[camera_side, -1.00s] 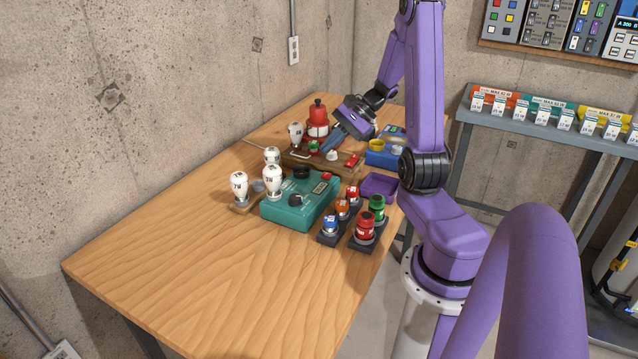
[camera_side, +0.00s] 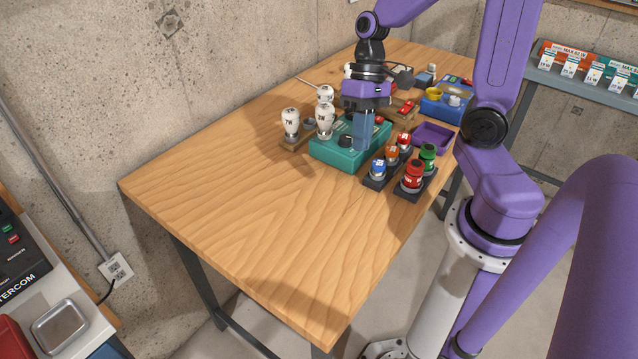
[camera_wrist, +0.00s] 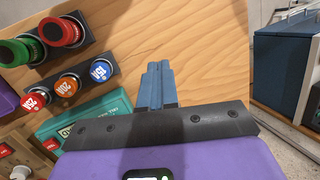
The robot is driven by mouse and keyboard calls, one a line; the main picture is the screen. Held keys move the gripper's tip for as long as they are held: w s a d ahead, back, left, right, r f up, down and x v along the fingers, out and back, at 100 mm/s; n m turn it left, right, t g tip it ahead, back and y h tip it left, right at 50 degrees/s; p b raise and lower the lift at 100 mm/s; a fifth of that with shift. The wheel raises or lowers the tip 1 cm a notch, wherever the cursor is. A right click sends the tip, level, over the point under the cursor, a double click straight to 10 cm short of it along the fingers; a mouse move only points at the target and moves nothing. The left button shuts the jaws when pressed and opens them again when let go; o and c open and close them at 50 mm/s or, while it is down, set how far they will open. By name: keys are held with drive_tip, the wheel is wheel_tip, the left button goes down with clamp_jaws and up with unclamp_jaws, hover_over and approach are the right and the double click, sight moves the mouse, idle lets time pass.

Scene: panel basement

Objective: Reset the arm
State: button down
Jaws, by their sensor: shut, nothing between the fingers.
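My gripper (camera_side: 364,128) is shut and empty, with its blue fingers pointing down in the side view. It hangs in front of the teal box (camera_side: 334,153) and hides part of it; I cannot tell the exact height above the table. In the wrist view my gripper's blue fingers (camera_wrist: 160,68) are together, with bare wood behind them. My purple arm reaches in from the upper right.
White bulbs (camera_side: 324,120) stand left of the teal box. Coloured capped pieces (camera_side: 412,178) stand in dark holders to the right. A purple tray (camera_side: 434,138) and a blue box (camera_side: 446,104) lie behind these. The wooden table's (camera_side: 240,210) front is clear.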

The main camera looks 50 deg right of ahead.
drive_tip(key=s+a+r+n+t+h, duration=0.1)
drive_tip(key=s+a+n, duration=0.4)
drive_tip(key=s+n, duration=0.6)
drive_tip(key=shift+s+a+r+n+t+h, duration=0.4)
drive_tip(key=shift+n+t+h, duration=0.2)
drive_tip(key=shift+n+h, duration=0.8)
